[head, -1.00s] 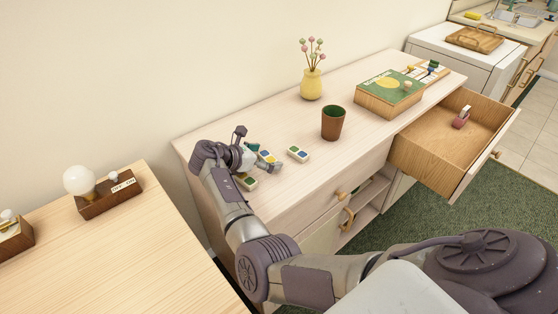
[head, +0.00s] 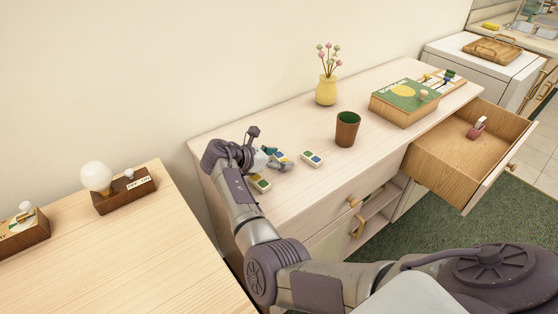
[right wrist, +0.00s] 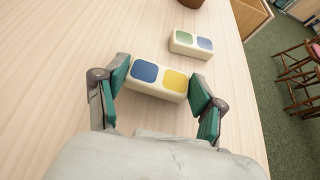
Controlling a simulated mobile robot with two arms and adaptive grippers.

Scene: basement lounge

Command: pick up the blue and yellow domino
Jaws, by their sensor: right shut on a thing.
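The blue and yellow domino (right wrist: 160,78) is a cream block with one blue and one yellow square. In the right wrist view it lies crosswise between the green-padded fingers of my right gripper (right wrist: 161,88), which is shut on its two ends. In the head view the domino (head: 281,157) shows small and partly covered by my right gripper (head: 274,159) at the left part of the cabinet top. I cannot tell whether it touches the top or is slightly above it. My left gripper is not in view.
A green and blue domino (head: 312,159) lies just right of the gripper. Another domino with green (head: 260,183) lies close in front. A brown cup (head: 347,129), yellow vase (head: 326,90) and green-topped box (head: 405,96) stand farther right. A drawer (head: 470,150) is open.

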